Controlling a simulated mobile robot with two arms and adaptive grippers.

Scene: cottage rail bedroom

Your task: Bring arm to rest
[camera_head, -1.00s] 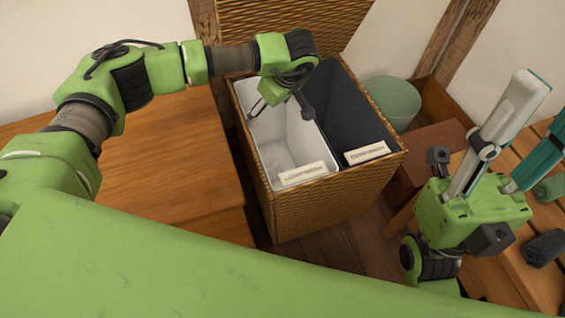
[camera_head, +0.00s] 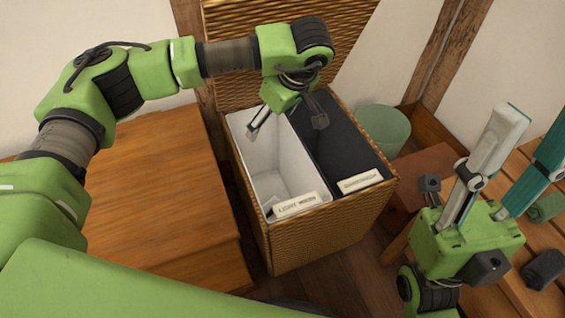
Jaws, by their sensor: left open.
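My left arm reaches in from the left, over the back of an open two-part wicker hamper (camera_head: 335,233). Its gripper (camera_head: 286,119) points down, open, with its fingers apart and nothing seen between them. The fingers are above the hamper's white-lined compartment (camera_head: 262,160) and the dark-lined one (camera_head: 335,140). My right gripper (camera_head: 522,165) points up at the right, its fingers apart and empty, in front of a slatted wooden bench (camera_head: 508,290).
A wooden chest (camera_head: 160,190) stands left of the hamper. The raised wicker lid (camera_head: 235,90) is behind my left gripper. A green bin (camera_head: 383,128) stands at the back right. A dark roll (camera_head: 544,270) and a green roll (camera_head: 545,208) lie on the bench.

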